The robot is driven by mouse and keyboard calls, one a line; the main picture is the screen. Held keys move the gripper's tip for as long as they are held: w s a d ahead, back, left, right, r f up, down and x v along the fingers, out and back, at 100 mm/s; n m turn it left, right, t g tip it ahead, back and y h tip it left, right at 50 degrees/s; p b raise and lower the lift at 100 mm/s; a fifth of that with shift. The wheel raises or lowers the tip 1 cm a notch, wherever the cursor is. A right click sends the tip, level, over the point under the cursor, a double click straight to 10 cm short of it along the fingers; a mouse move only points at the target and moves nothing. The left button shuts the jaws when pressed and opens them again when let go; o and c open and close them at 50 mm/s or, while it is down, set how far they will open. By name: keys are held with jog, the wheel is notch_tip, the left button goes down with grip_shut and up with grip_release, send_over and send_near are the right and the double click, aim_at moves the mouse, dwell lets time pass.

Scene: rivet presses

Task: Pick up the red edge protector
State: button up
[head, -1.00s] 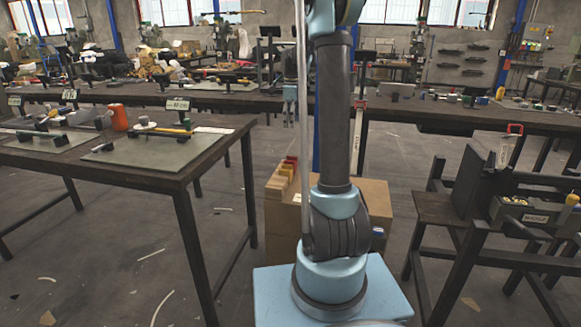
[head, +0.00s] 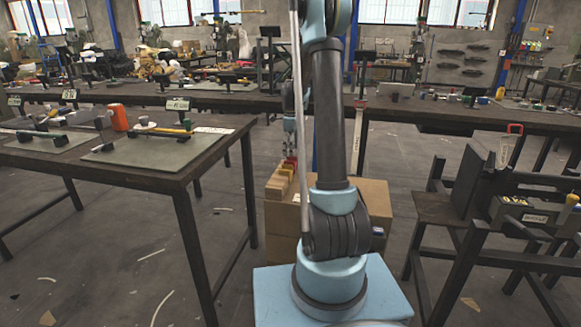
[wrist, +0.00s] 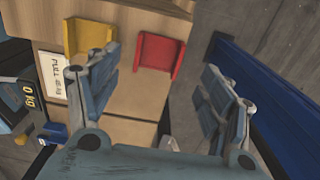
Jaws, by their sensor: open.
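The red edge protector (wrist: 160,57) is a small channel-shaped piece at the edge of a cardboard box (wrist: 125,130). In the wrist view it lies beyond my open fingers, roughly in line with the gap between them. My gripper (wrist: 162,85) is open and empty, with one finger on each side of that gap. In the head view my gripper (head: 290,145) is just above the red edge protector (head: 291,160), which is small and partly hidden there. I cannot tell the exact distance between them.
A yellow edge protector (wrist: 88,38) sits beside the red one, close to my left finger in the wrist view. A blue post (wrist: 245,75) stands to the right of the box. A workbench (head: 190,172) is at left, a dark stand (head: 470,185) at right.

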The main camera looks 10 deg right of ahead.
jog(key=shift+s+a+f, duration=0.1)
jog(key=shift+f, duration=2)
jog(key=c, duration=1.1)
jog(key=shift+r, duration=0.1)
jog(key=shift+c, duration=0.2)
